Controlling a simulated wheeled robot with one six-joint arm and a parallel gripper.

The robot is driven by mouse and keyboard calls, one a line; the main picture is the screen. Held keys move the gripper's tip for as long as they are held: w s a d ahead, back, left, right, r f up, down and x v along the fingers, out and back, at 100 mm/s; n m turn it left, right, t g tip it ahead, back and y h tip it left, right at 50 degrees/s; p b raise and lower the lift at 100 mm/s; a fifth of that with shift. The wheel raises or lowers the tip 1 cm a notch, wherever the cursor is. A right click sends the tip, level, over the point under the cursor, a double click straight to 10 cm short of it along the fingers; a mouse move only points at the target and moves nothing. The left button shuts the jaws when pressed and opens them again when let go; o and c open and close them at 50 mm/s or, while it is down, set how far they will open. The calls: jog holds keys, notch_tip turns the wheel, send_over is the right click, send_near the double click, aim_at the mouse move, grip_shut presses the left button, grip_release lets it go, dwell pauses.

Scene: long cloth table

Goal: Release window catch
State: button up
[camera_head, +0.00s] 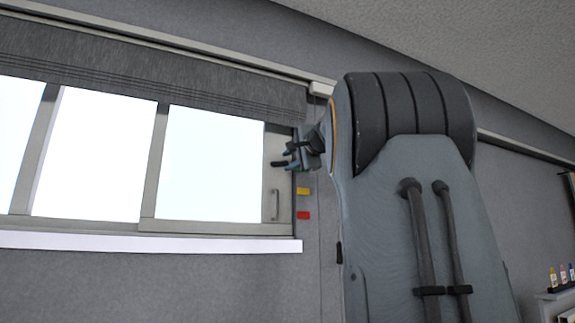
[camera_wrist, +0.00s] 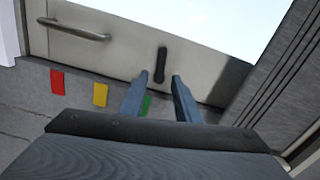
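The window catch (camera_wrist: 160,65) is a small black upright lever on the pale window frame in the wrist view. My gripper (camera_wrist: 156,88) is open and empty. Its two blue-grey fingers point toward the frame, and the catch shows in the gap just beyond their tips, apparently untouched. In the head view my gripper (camera_head: 286,157) is at the right edge of the window (camera_head: 212,225). A small dark piece beside the fingertips there is probably the catch. A silver pull handle (camera_head: 275,204) sits below it on the frame; it also shows in the wrist view (camera_wrist: 75,28).
Yellow (camera_head: 303,191) and red (camera_head: 303,215) tags are on the wall beside the frame. A green tag (camera_wrist: 146,104) is partly hidden by my gripper in the wrist view. A grey blind (camera_head: 150,65) hangs above the panes, and a white sill (camera_head: 150,242) runs below.

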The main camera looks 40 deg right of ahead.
jog(key=b+v, duration=0.2)
jog(key=v, duration=0.4)
dwell(0.5)
